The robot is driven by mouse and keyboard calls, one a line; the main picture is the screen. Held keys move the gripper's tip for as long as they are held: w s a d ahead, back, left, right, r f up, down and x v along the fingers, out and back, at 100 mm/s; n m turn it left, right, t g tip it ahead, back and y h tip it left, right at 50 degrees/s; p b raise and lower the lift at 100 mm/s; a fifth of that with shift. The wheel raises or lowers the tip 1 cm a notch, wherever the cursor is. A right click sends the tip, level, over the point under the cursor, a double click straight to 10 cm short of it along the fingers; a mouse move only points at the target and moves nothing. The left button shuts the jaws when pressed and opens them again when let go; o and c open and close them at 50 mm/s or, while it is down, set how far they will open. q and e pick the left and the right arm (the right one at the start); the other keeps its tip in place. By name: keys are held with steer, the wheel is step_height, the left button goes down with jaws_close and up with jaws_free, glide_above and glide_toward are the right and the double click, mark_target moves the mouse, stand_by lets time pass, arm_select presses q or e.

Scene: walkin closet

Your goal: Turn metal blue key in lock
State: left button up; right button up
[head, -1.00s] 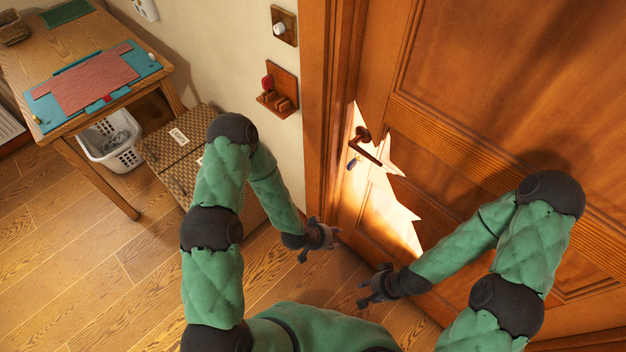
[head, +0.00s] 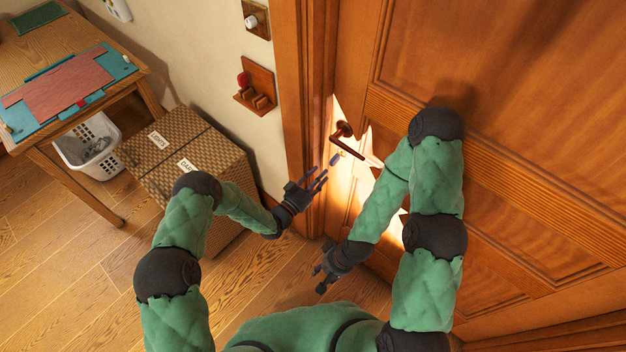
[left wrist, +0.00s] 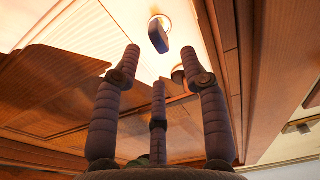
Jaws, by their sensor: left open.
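The blue key (head: 336,159) sits in the lock of the wooden door, just below the dark door handle (head: 346,140). In the left wrist view the blue bow of the key (left wrist: 159,38) hangs from a round brass lock plate (left wrist: 160,18), beyond the fingertips. My left gripper (head: 320,181) is open and empty, just to the lower left of the key; its spread fingers also show in the left wrist view (left wrist: 163,60). They do not touch the key. My right gripper (head: 319,280) hangs lower, away from the door, with its fingers apart and nothing in them.
The door frame (head: 306,110) stands left of the lock. A woven box (head: 160,158) stands on the floor at left, beside a white basket (head: 88,150) and a wooden desk (head: 40,60). A small wooden rack (head: 256,88) hangs on the wall. Bright light falls around the lock.

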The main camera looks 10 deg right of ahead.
mark_target(331, 165)
arm_select(q)
steer(key=shift+x, duration=2.25)
steer(key=shift+w+d+f+b, duration=0.1)
steer(key=shift+w+d+b, duration=0.25)
steer(key=shift+d+b, duration=0.4)
steer(key=shift+b+x, duration=0.95)
steer(key=shift+x, duration=0.2)
steer(key=shift+w+a, duration=0.1)
steer(key=shift+w, duration=0.05)
